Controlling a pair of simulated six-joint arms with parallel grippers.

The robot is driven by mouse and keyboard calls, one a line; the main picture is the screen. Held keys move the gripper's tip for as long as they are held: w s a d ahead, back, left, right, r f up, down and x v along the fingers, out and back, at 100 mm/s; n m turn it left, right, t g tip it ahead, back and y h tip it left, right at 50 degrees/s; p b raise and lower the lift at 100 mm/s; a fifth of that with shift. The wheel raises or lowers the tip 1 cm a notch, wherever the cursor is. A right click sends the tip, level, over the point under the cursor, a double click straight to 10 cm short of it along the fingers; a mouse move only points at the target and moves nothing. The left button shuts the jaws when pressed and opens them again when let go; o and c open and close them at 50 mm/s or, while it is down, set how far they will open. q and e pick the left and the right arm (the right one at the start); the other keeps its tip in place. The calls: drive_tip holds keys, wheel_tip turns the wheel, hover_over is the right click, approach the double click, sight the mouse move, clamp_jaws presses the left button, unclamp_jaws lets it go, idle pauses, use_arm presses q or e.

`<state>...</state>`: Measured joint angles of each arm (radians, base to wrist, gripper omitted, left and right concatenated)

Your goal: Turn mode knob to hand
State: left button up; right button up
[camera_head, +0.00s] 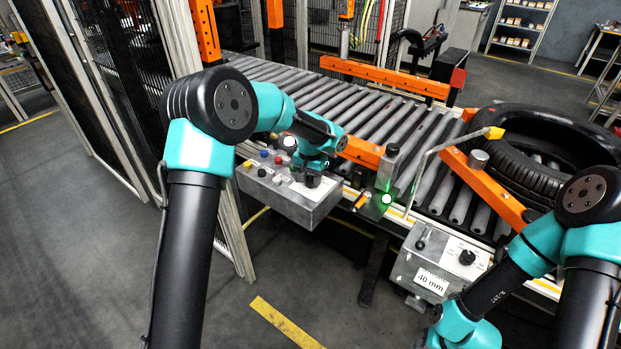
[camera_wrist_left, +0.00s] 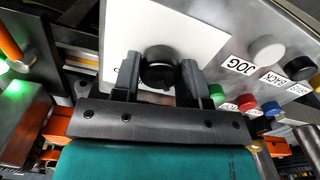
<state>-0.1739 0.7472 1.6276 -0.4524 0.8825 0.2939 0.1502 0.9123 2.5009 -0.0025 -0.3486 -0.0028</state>
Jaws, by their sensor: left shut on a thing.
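The mode knob (camera_wrist_left: 158,68) is a round black knob on a white label plate (camera_wrist_left: 195,40) in the left wrist view. My left gripper (camera_wrist_left: 160,80) has one finger on each side of it and is shut on it. The plate's lettering is almost all hidden, so I cannot read the knob's setting. In the head view my left gripper (camera_head: 312,180) points down at the grey control box (camera_head: 300,208), and the arm hides the knob. My right arm comes in at the lower right, but its fingers do not show.
Beside the knob are a white JOG button (camera_wrist_left: 267,50) and several coloured buttons. A roller conveyor (camera_head: 380,115) with orange rails carries a black tyre (camera_head: 540,150). A second control box (camera_head: 432,262) reads "40 mm". A green lamp (camera_head: 386,199) glows between the boxes.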

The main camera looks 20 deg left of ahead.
sight(310, 178)
use_arm(q)
drive_tip(key=shift+m, duration=0.3)
drive_tip(key=m, duration=0.3)
drive_tip(key=shift+m, duration=0.3)
drive_tip(key=m, duration=0.4)
drive_tip(key=shift+m, duration=0.3)
drive_tip(key=o, duration=0.9)
drive_tip(key=shift+r, duration=0.1)
wheel_tip(310, 178, up, 17)
drive_tip(key=shift+r, duration=0.1)
idle(0.3)
